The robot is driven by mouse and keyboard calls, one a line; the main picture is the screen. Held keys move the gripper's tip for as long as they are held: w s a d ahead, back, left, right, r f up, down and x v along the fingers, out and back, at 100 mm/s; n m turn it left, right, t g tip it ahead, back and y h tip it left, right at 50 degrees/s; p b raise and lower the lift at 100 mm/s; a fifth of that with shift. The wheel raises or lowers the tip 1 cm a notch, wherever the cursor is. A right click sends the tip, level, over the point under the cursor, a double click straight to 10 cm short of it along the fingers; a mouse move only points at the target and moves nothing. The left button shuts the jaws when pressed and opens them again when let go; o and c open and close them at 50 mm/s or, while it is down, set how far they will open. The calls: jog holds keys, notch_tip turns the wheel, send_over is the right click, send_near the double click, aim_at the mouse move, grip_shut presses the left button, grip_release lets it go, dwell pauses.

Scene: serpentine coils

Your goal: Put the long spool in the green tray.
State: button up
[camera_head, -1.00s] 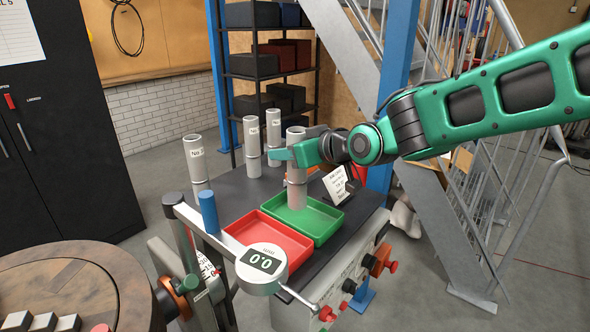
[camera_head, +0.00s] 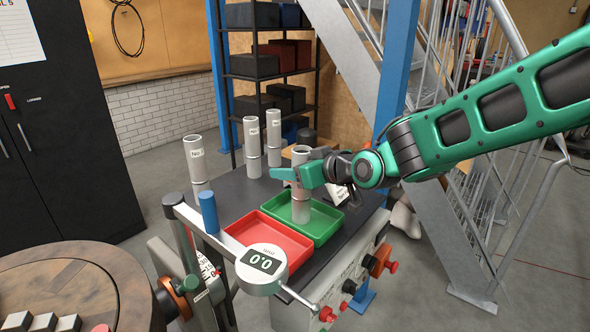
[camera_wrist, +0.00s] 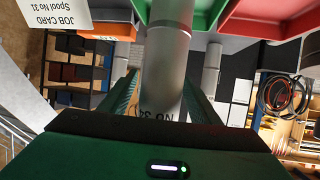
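A tall grey spool (camera_head: 301,209) is upright in my gripper (camera_head: 290,174), with its lower end inside the outline of the green tray (camera_head: 327,231). Whether it touches the tray floor I cannot tell. In the wrist view the spool (camera_wrist: 166,65) stands between my two fingers (camera_wrist: 160,98), which close on its sides; a label beginning "No 3" shows partly near my palm. The green tray also shows at the top of the wrist view (camera_wrist: 200,14). Other grey spools stand on the dark bench top: one at left (camera_head: 196,160) and two behind (camera_head: 252,145) (camera_head: 273,135).
A red tray (camera_head: 262,226) adjoins the green one. A gauge reading 0.0 (camera_head: 262,268) and a blue cylinder (camera_head: 209,212) stand in front. A job card reading "Spool No 31" (camera_wrist: 62,28) is near the spool. A round wooden table (camera_head: 85,270) is at lower left.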

jog(key=shift+d+r, duration=0.1)
jog(key=v, duration=1.2)
jog(key=s+d+f+m+g+h, duration=0.1)
jog(key=s+d+f+m+h, duration=0.15)
jog(key=d, duration=0.55)
jog(key=s+d+f+m+g+h, duration=0.2)
jog(key=d+f, duration=0.2)
jog(key=d, duration=0.4)
jog(key=s+d+f+m+g+h, duration=0.1)
jog(key=s+d+f+m+h, duration=0.2)
jog(key=d, duration=0.5)
jog(key=s+d+f+m+g, duration=0.1)
jog(key=s+d+m+g, duration=0.1)
jog(key=s+d, duration=0.2)
jog(key=s+d+f+m+g, duration=0.1)
jog(key=s+d, duration=0.3)
jog(key=s, duration=0.5)
jog(key=s+d+f+m+g+h, duration=0.1)
jog(key=s+d+f+m+g, duration=0.1)
jog(key=s, duration=0.5)
jog(key=shift+s+d+m+g, duration=0.3)
jog(key=shift+d+m+g, duration=0.4)
jog(key=shift+d+m, duration=0.35)
